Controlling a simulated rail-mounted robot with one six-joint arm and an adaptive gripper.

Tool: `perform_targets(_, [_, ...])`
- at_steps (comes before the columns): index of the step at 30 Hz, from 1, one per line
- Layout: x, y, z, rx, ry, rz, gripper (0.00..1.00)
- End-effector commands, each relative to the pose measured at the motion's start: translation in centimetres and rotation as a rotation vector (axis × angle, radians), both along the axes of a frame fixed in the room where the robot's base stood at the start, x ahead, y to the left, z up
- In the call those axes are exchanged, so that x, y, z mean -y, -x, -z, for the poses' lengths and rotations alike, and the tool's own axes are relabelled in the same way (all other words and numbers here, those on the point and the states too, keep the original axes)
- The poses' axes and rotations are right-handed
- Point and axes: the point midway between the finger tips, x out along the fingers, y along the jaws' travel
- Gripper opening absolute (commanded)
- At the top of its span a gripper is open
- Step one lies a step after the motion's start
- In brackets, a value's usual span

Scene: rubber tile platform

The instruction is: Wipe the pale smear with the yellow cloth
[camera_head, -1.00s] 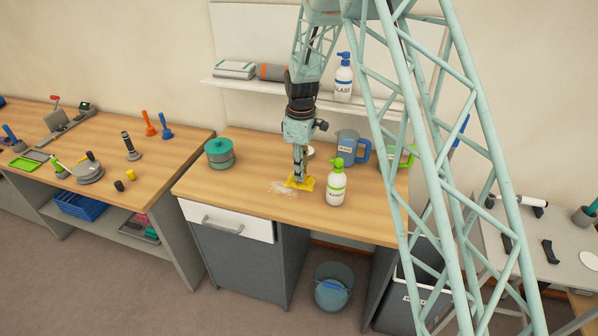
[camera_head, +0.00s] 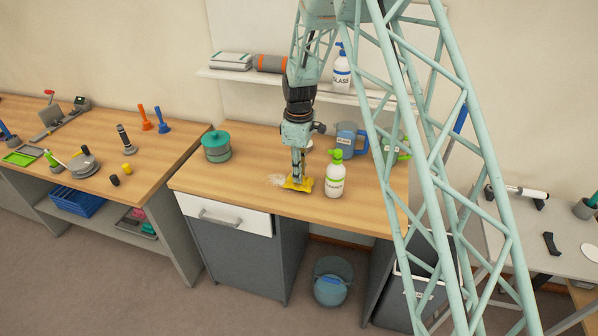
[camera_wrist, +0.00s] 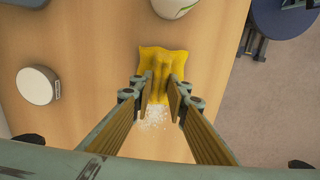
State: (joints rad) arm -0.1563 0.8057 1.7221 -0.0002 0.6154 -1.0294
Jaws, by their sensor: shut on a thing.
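The yellow cloth (camera_head: 300,186) lies on the wooden bench top (camera_head: 235,182), just left of the green-topped bottle. My gripper (camera_head: 298,178) points down and is shut on the cloth. In the wrist view the cloth (camera_wrist: 152,61) is bunched up between my fingertips (camera_wrist: 160,88) and spreads beyond them. The pale smear (camera_head: 275,180) is a faint, speckled white patch just left of the cloth in the head view. In the wrist view the smear (camera_wrist: 153,116) shows between my fingers, beside the cloth's near edge. Any part under the cloth is hidden.
A white bottle with a green pump (camera_head: 335,181) stands close to the right of my gripper. A white round container (camera_wrist: 37,85) shows in the wrist view. The bench front left is clear.

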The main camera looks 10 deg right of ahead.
Motion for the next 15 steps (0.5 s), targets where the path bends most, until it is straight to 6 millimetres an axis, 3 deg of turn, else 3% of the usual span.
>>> perform_targets(15, [-0.01, -0.06, 0.19, 0.001, -0.001, 0.0, 0.03])
